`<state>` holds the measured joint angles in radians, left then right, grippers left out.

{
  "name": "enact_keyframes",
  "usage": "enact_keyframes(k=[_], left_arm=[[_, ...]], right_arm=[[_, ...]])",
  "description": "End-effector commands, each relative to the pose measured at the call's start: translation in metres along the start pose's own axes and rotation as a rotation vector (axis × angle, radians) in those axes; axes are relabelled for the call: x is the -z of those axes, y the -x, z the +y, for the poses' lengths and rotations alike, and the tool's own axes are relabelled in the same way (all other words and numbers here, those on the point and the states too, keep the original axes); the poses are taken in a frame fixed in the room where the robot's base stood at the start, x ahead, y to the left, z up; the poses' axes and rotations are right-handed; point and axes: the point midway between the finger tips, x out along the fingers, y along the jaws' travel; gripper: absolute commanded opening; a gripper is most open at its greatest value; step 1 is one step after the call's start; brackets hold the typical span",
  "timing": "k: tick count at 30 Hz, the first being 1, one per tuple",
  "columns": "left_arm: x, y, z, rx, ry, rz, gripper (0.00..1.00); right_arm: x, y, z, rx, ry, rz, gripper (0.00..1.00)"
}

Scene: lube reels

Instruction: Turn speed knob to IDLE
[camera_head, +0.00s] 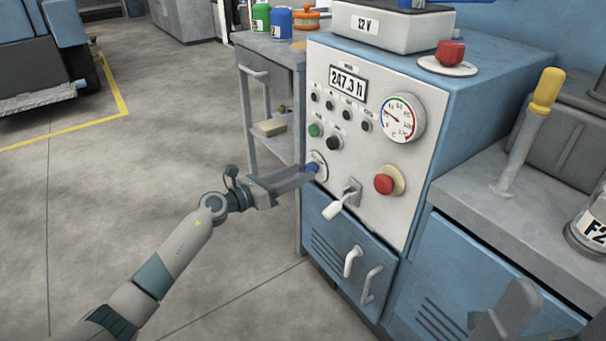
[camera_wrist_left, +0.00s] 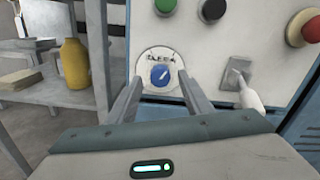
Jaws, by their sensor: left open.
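The speed knob (camera_head: 311,168) is small and blue, on a round white dial plate low on the left of the panel front. In the left wrist view the knob (camera_wrist_left: 160,76) shows a white pointer mark slanting up and right. Lettering above it is partly legible, and I cannot read the position it marks. My left gripper (camera_head: 303,174) is open in front of the plate. In the left wrist view its fingers (camera_wrist_left: 160,83) lie to the left and right of the knob, with gaps visible; contact is not apparent. A grey part of mine shows at the lower right; its jaws are unclear.
A white lever switch (camera_head: 341,202) sits right of the knob, with a red button (camera_head: 384,184) beyond it. Green (camera_head: 315,130) and black (camera_head: 334,143) buttons are above. A gauge (camera_head: 402,117) is higher up. A shelf cart (camera_head: 270,90) stands left; open floor lies before it.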

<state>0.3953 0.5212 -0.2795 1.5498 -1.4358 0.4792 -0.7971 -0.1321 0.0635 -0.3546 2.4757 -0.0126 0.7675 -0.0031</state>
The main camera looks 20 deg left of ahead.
Motion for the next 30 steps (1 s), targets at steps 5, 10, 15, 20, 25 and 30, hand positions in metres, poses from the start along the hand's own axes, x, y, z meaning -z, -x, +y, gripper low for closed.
enact_keyframes(k=[5, 10, 15, 20, 25, 30], left_arm=[[0.001, -0.017, 0.0, 0.0, 0.001, 0.0, 0.46], [0.0, -0.023, 0.0, 0.0, 0.0, 0.001, 0.46], [0.0, -0.023, 0.0, 0.0, 0.0, 0.001, 0.46], [0.0, -0.022, 0.0, 0.0, 0.0, 0.001, 0.27], [0.0, -0.022, 0.0, 0.0, 0.0, 0.001, 0.05], [0.0, -0.022, 0.0, 0.0, 0.008, 0.001, 0.05]], right_arm=[[-0.002, -0.001, -0.002, -0.002, -0.008, 0.008, 0.89], [-0.003, -0.003, -0.002, -0.009, -0.011, 0.01, 0.89], [-0.003, -0.003, -0.002, -0.011, -0.01, 0.011, 0.89], [-0.003, -0.002, -0.001, -0.01, -0.008, 0.01, 0.89], [-0.002, -0.001, -0.001, -0.003, -0.006, 0.008, 0.89], [-0.002, -0.002, -0.001, 0.005, -0.005, 0.007, 0.89]])
